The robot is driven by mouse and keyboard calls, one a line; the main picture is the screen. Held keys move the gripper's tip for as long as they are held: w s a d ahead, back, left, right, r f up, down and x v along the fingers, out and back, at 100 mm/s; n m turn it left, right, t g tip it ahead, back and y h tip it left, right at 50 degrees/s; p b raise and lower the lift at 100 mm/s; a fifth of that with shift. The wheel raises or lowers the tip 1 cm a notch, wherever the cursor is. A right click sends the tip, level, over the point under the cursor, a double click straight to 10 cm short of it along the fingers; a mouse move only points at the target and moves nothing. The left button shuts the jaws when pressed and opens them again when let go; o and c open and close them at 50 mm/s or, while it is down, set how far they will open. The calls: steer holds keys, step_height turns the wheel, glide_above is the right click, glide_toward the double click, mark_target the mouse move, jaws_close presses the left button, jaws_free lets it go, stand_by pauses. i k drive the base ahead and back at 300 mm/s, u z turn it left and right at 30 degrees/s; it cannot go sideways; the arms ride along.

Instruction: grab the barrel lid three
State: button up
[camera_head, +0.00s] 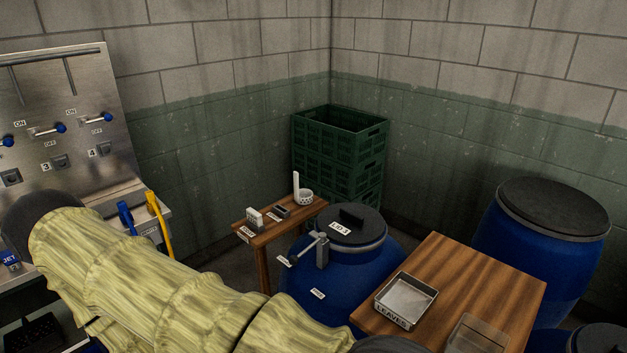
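A blue barrel (350,278) stands at the centre, between two wooden tables. Its dark round lid (372,228) sits on top, with a raised black grip (351,213) and a white label that seems to read LID 3, though it is small. A metal clamp with a lever (321,252) is at the lid's left front edge. My arm, in a pale yellow sleeve, crosses the lower left in front of the barrel. My gripper is not in view.
A small wooden table (262,237) holds several small items. A larger table (480,272) bears a metal tray (405,298) labelled LEAVES and a clear tray (477,336). Another lidded blue barrel (530,250) stands right. Green crates (338,155) are stacked in the corner; a metal switch panel (75,120) stands left.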

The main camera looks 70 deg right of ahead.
mark_target(347, 223)
steer(key=i, duration=1.95)
steer(key=z, duration=2.55)
